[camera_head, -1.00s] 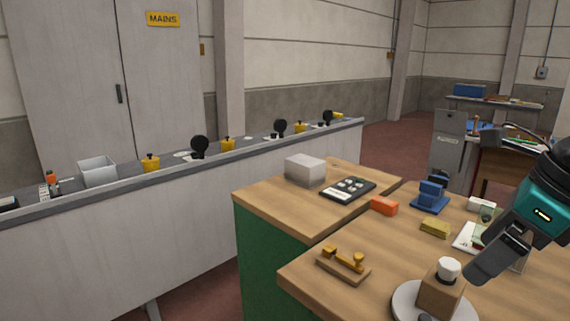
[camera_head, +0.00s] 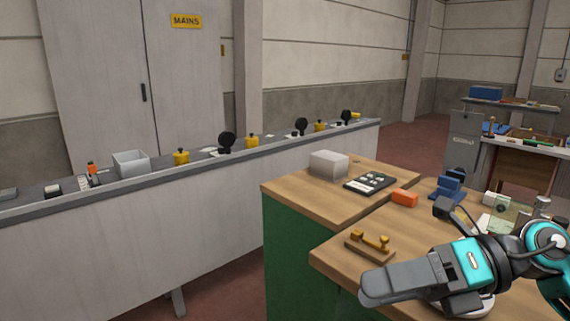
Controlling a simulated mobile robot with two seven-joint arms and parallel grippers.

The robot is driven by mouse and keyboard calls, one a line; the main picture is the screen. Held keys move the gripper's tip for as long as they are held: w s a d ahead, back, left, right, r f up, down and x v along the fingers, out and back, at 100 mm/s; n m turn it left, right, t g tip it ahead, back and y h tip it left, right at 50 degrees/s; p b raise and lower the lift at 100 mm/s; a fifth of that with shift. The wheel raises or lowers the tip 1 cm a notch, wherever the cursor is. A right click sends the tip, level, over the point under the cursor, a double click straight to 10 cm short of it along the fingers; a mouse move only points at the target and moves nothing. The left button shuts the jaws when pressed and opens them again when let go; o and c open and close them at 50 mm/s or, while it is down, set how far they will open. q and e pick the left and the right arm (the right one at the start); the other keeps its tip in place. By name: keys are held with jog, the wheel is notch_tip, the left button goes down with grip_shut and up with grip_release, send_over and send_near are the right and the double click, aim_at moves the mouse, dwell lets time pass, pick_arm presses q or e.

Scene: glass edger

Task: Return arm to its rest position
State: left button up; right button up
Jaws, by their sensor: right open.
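My right arm comes in from the lower right, with teal and dark grey links. Its gripper (camera_head: 378,290) points left over the front edge of the wooden bench (camera_head: 335,253) and is open, with nothing seen in it. The gripper is in front of the brass-handled wooden block (camera_head: 369,244), which lies on the bench. The arm largely covers a pale round base (camera_head: 480,308) on the bench. My left gripper is not in view.
On the benches are an orange block (camera_head: 404,198), a dark keypad tray (camera_head: 371,182), a light grey box (camera_head: 328,164) and a blue holder (camera_head: 446,187). A long grey counter (camera_head: 150,245) with yellow and black fittings runs along the left. The floor between is clear.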

jog(key=w+d+f+m+t+h, duration=0.25)
jog(key=f+m+t, duration=0.5)
jog(key=m, duration=0.65)
jog(key=w+d+f+m+t+h, duration=0.15)
jog(key=w+f+m+t, duration=0.3)
jog(key=m+t, duration=0.8)
jog(key=s+f+m+g+h, duration=0.4)
jog(key=s+f+m, duration=0.2)
jog(key=f, duration=0.6)
jog(key=s+d+f+m+g+h, duration=0.1)
jog(key=s+f+m+g+h, duration=0.4)
jog(key=f, duration=0.6)
jog(key=s+m, duration=0.2)
jog(key=shift+s+d+f+m, duration=0.2)
jog(key=shift+f+m, duration=0.15)
jog(key=shift+f, duration=0.05)
